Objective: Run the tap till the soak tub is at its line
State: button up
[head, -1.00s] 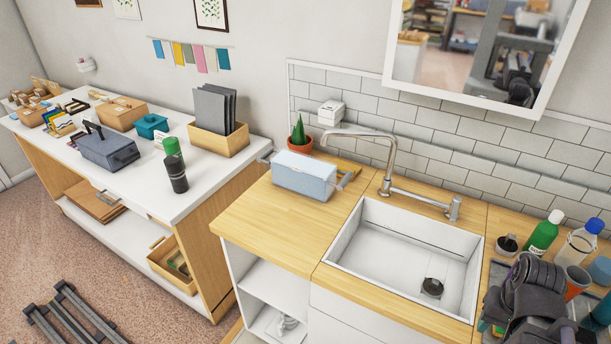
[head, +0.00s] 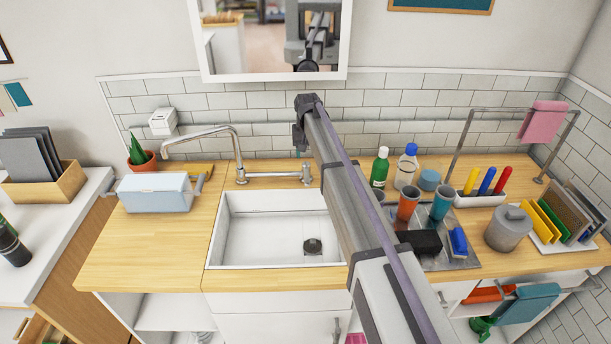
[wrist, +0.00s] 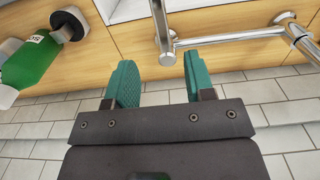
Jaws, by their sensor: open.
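The soak tub seems to be the pale blue box-shaped tub (head: 155,192) on the counter left of the sink (head: 270,255). The tap (head: 238,160) stands behind the sink, its spout swung left with its end near the tub. I see no water stream; the tub's line and level cannot be made out. The tap's lever (head: 306,172) is at the right end of its bar. My gripper (head: 302,148) is just above the lever. In the wrist view my gripper (wrist: 158,68) is open and empty, the lever (wrist: 162,32) showing between its teal fingertips, apparently untouched.
A green bottle (head: 380,168), a clear blue-capped bottle (head: 406,170), cups and a dark tray stand right of the sink. A potted plant (head: 140,155) is behind the tub. The wooden counter (head: 150,245) in front of the tub is clear.

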aim_at(307, 177)
notch_tip(307, 177, down, 11)
jog(key=b, duration=1)
jog(key=shift+r, duration=0.15)
grip_shut()
